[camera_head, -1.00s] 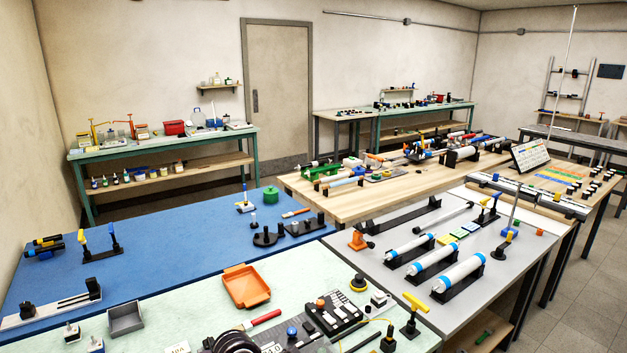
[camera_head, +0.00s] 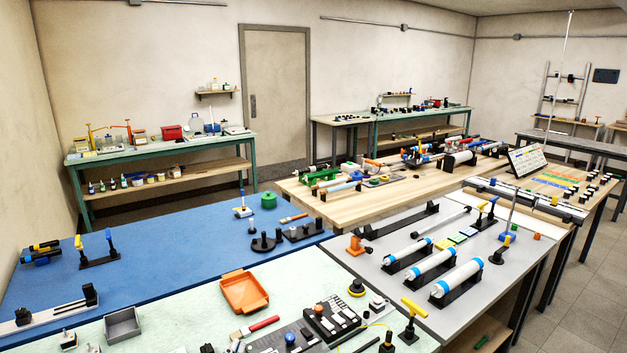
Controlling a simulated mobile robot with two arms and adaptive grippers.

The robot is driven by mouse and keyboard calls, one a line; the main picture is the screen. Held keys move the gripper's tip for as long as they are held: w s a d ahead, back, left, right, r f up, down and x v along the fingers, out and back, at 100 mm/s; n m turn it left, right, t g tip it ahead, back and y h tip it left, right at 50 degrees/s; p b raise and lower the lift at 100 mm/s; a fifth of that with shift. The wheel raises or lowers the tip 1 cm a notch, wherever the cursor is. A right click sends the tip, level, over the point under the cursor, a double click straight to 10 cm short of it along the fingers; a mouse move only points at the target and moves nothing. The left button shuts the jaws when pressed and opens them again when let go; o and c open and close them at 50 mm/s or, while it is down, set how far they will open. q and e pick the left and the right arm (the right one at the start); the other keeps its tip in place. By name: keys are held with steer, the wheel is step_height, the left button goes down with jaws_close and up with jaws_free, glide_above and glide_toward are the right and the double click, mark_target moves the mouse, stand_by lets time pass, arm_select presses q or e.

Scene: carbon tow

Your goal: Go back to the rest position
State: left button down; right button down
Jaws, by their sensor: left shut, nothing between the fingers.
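My right gripper is not in view. The rest position has no visible marker.
An orange tray (camera_head: 244,292), a grey bin (camera_head: 122,324), a red-handled brush (camera_head: 262,326) and a black rack (camera_head: 332,318) lie on the front table. A yellow-handled tool (camera_head: 411,318) stands at its right. The blue table (camera_head: 165,265) behind has open room.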

arm_select(q)
steer(key=s+a+f+n+g+y, duration=0.1)
steer(key=s+a+f+n+g, duration=0.2)
steer(key=s+f, duration=0.35)
steer(key=s+a+f+g+y, duration=0.1)
steer(key=s+a+f+g, duration=0.3)
steer(key=f, duration=0.3)
steer(key=s+d+f+g+h, duration=0.1)
steer(key=s+f+g, duration=0.2)
steer(key=s, duration=0.5)
steer(key=s+f+g, duration=0.3)
steer(key=s+f, duration=0.1)
steer(key=s, duration=0.3)
steer(key=s+f+g+b, duration=0.1)
steer(key=s+f, duration=0.1)
steer(key=f, duration=1.3)
steer(key=s+f+b, duration=0.2)
steer(key=f, duration=1.4)
steer(key=s+a+f+g+b, duration=0.1)
steer(key=s+a+f, duration=0.1)
steer(key=s+f, duration=1.4)
steer(key=shift+a+b, duration=0.3)
steer(key=shift+a, duration=0.1)
